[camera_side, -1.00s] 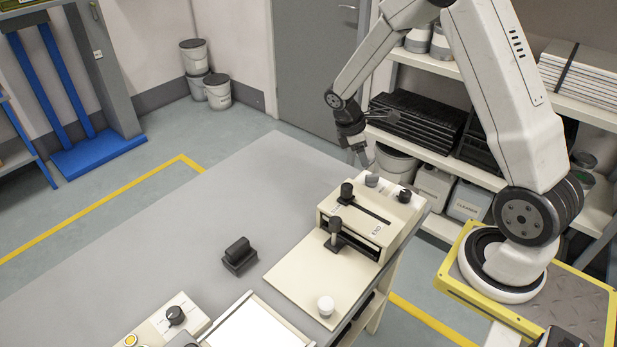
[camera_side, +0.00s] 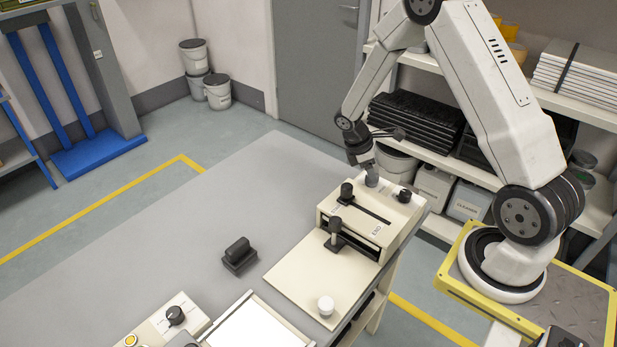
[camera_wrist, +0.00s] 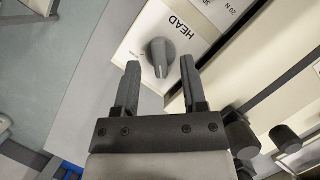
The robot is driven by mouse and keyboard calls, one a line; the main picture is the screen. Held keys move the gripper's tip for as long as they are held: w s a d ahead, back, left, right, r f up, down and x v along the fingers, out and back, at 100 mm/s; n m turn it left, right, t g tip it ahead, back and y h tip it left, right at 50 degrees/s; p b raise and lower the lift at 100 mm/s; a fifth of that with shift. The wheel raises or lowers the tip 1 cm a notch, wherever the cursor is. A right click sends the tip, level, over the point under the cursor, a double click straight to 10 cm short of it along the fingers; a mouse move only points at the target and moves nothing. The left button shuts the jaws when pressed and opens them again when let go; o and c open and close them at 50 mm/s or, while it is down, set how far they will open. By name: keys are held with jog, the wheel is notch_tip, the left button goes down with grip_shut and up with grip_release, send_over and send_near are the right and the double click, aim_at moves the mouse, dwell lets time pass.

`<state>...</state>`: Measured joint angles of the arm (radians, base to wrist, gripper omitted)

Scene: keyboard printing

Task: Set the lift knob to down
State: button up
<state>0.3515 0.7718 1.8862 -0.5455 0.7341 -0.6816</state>
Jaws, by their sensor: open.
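A grey knob (camera_wrist: 158,55) with a pointer ridge sits on a cream panel marked HEAD. Small print beside it is too small to read, and I see no lift label. The same knob seems to be the grey one (camera_side: 371,181) at the far end of the cream machine (camera_side: 360,223). My gripper (camera_wrist: 160,64) is open, its two dark fingers on either side of the knob's near edge in the wrist view. In the side view my gripper (camera_side: 366,165) is just above the knob, pointing down. I cannot tell whether the fingers touch it.
A black knob (camera_side: 405,195) stands close right of the grey knob, and black handles (camera_side: 346,191) rise from the machine. A black stamp-like block (camera_side: 239,254) lies on the grey table (camera_side: 200,225). A control box (camera_side: 175,315) is at the front. The table's far part is clear.

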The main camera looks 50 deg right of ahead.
jog(key=shift+x, duration=0.9)
grip_shut()
